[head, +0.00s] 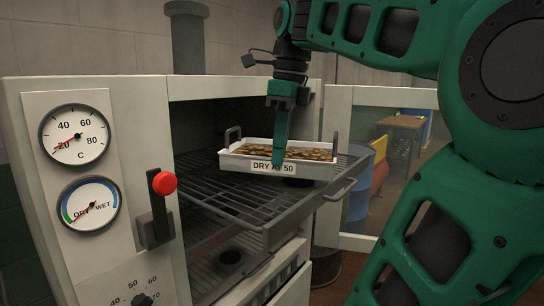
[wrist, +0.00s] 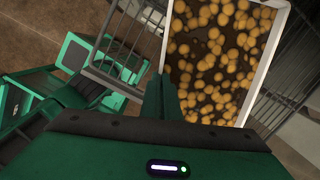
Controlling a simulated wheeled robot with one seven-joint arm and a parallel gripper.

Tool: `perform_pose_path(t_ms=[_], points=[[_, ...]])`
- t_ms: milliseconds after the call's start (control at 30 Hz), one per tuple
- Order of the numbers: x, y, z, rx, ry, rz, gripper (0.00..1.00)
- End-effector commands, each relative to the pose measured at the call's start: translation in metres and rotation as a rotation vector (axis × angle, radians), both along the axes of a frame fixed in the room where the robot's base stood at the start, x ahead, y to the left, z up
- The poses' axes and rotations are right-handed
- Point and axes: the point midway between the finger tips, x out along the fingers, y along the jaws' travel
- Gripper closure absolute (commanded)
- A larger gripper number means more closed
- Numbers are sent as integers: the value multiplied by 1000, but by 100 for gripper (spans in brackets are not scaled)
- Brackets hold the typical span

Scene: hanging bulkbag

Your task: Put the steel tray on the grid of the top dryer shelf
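The steel tray (head: 312,169) is a shallow white-rimmed pan of round yellow-brown slices with a "DRY AT 50" label and a dark handle at each end. It is level over the right part of the top dryer shelf's grid (head: 222,180), which is pulled out. I cannot tell whether its base touches the bars. My gripper (head: 278,155) points down at the tray's front wall, and one finger covers part of the label. In the wrist view the fingers (wrist: 166,98) look close together about the rim of the tray (wrist: 268,60); the contact itself is hidden.
The dryer (head: 110,180) has two dials and a red-knobbed lever (head: 163,184) at left. A lower shelf (head: 228,257) lies beneath. A glazed open door (head: 345,115) stands at right, with a blue barrel (head: 359,185) and a table (head: 403,121) beyond.

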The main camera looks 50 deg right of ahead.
Motion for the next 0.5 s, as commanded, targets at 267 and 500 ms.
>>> perform_pose_path(t_ms=[267, 500], points=[[38, -45, 0, 0, 0, 2, 100], [56, -66, 1, 0, -1, 4, 100]])
